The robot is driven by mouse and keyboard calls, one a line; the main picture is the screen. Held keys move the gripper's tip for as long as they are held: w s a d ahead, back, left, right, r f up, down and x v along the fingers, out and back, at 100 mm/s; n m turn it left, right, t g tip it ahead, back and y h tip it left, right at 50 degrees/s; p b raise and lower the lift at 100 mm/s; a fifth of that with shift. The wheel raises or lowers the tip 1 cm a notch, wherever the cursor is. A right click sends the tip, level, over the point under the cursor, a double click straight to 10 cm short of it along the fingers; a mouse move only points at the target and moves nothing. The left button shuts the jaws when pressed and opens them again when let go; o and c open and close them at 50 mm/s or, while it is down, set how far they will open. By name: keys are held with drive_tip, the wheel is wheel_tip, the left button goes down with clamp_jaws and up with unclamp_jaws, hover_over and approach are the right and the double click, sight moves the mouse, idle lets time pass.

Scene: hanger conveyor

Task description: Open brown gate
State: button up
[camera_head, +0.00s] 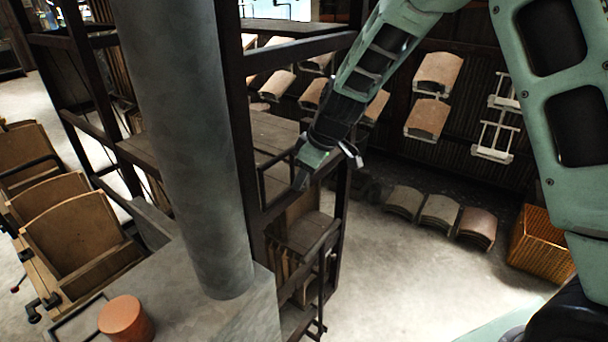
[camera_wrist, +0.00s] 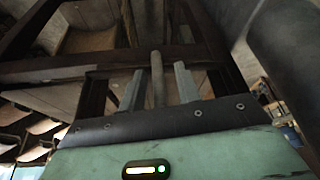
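The brown gate seems to be part of a dark brown metal frame (camera_head: 246,120) beside the grey column; I cannot tell exactly where the gate's edges run. My gripper (camera_head: 328,168) is in front of this frame, near its horizontal rail. In the wrist view the two grey fingers of my gripper (camera_wrist: 157,88) stand apart. A thin upright bar (camera_wrist: 157,75), which looks like a handle, shows between them with a gap on each side. I cannot tell how deep the bar sits between the fingers. Dark brown rails (camera_wrist: 70,67) cross behind the fingers.
A thick grey column (camera_head: 185,130) rises from a grey block at left, with an orange-brown cylinder (camera_head: 126,319) on it. Wooden crates (camera_head: 75,235) stand at far left. Curved tan panels (camera_head: 438,211) and an orange basket (camera_head: 540,245) are at right. The floor between is clear.

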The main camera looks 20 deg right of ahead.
clamp_jaws()
drive_tip(key=shift+d, duration=0.1)
drive_tip(key=w+d+n+g+b, duration=0.2)
drive_tip(key=d+n+g, duration=0.4)
drive_tip(key=d+n, duration=0.9)
drive_tip(key=shift+d+n+b, duration=0.25)
drive_tip(key=shift+n+b, duration=0.05)
drive_tip(key=shift+n, duration=0.9)
